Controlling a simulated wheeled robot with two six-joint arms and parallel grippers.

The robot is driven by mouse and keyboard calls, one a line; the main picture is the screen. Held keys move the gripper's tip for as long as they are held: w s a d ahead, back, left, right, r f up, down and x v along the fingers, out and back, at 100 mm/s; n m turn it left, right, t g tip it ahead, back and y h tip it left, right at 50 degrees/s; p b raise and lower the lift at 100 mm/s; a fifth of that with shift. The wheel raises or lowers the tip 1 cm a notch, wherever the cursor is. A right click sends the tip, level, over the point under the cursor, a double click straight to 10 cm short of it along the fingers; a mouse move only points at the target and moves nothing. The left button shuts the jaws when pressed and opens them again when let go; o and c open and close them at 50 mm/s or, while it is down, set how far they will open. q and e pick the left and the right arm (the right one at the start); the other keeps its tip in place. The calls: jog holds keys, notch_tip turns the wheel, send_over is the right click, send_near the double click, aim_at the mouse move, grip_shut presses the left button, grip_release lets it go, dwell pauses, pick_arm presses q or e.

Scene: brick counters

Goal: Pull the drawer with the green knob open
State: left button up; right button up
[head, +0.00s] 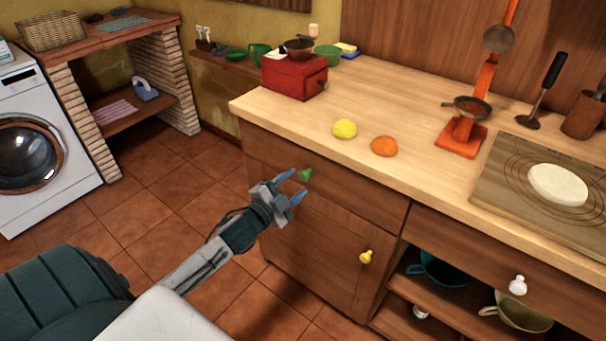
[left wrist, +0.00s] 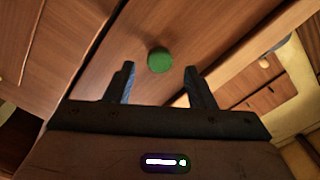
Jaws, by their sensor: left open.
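The green knob (head: 305,175) sits on the front of a wooden drawer (head: 347,194) under the left part of the counter. The drawer front looks flush with the cabinet. My left gripper (head: 292,186) is open, with its blue-tipped fingers just in front of the knob. In the left wrist view the green knob (left wrist: 160,60) lies just beyond the fingertips, between their lines, with my left gripper (left wrist: 160,82) empty. I cannot tell whether a finger touches the knob. My right gripper is not in view.
Below is a door with a yellow knob (head: 366,257); to the right is a drawer with a white knob (head: 517,285). Tiled floor (head: 190,215) is free in front of the cabinet.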

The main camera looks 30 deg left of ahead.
aim_at(303, 177)
pick_arm(q)
jog(key=shift+w+d, duration=0.1)
jog(key=shift+w, duration=0.8)
jog(key=shift+w+d+b, duration=0.1)
jog(key=shift+w+b, duration=0.3)
jog(key=shift+w, duration=0.95)
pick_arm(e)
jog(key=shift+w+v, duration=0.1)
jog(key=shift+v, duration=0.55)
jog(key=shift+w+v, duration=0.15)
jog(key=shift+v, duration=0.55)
pick_arm(q)
jog(key=shift+c, duration=0.2)
grip_shut()
